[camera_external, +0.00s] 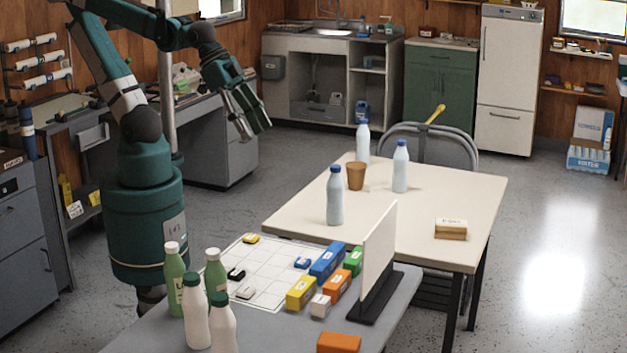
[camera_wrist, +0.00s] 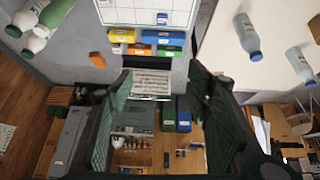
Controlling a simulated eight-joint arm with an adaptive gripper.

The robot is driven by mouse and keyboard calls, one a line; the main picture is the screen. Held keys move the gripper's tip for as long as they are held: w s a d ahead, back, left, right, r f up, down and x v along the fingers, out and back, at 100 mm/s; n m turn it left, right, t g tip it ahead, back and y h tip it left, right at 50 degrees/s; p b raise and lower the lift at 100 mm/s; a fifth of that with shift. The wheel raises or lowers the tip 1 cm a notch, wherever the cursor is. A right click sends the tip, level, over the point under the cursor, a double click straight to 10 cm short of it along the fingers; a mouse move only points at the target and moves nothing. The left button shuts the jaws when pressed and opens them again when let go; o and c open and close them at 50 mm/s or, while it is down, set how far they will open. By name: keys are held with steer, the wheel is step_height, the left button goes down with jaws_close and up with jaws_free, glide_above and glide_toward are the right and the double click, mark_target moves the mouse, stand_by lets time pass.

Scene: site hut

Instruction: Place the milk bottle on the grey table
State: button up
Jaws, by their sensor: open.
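My gripper (camera_external: 252,122) is raised in the air at the upper left, open and empty; its two fingers (camera_wrist: 160,100) stand apart in the wrist view. The grey table (camera_external: 392,318) is in the foreground. Which bottle is the milk bottle I cannot tell for certain. The wrist view shows blue-capped bottles (camera_wrist: 246,34) at the right.
The grey table also bears a white grid sheet (camera_external: 265,275), coloured boxes (camera_external: 328,262) and an upright white panel (camera_external: 379,250) on a black foot. A brown cup (camera_external: 356,176) and a small block (camera_external: 451,229) stand on the cream table. A chair (camera_external: 435,145) is behind it.

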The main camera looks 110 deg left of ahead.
steer(key=shift+s+a+f+t, duration=0.15)
steer(key=shift+s+a+t, duration=0.15)
steer(key=shift+s+a, duration=0.7)
